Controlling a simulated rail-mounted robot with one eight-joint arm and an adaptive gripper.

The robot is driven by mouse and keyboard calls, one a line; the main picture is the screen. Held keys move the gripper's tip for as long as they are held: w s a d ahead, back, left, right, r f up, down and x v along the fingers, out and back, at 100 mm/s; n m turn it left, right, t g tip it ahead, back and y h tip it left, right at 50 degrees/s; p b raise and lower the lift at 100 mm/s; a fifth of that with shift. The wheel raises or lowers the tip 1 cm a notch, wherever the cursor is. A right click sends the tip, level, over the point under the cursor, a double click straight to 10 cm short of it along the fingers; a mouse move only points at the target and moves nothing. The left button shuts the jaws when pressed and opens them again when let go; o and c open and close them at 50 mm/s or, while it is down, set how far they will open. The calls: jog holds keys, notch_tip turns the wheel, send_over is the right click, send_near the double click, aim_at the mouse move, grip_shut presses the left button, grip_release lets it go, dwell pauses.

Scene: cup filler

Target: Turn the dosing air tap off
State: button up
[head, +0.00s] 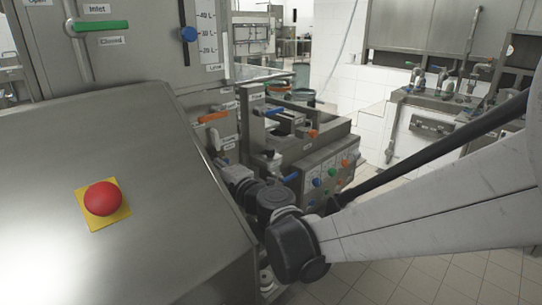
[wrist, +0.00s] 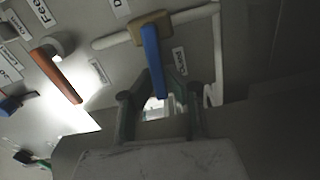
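In the wrist view, a blue lever handle (wrist: 153,62) hangs from a tan mount on a pale horizontal pipe. A label starting with "D" sits above it, only partly readable, and another small label lies to its right. My gripper (wrist: 156,98) is open, with one finger on each side of the lever's lower end. Gaps show between the lever and both fingers; I cannot tell whether either touches. In the head view, my gripper (head: 229,172) is at the side panel beyond the steel housing, its fingertips hard to make out.
An orange lever (wrist: 58,76) by a "Feed" label is left of the blue one. In the head view, a red emergency button (head: 103,198) sits on the near housing, and a green inlet lever (head: 97,27) is at upper left. A box with coloured knobs (head: 325,178) stands beyond my wrist.

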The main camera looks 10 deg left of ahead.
jog(key=o, duration=0.4)
jog(key=v, duration=1.2)
jog(key=shift+c, duration=0.4)
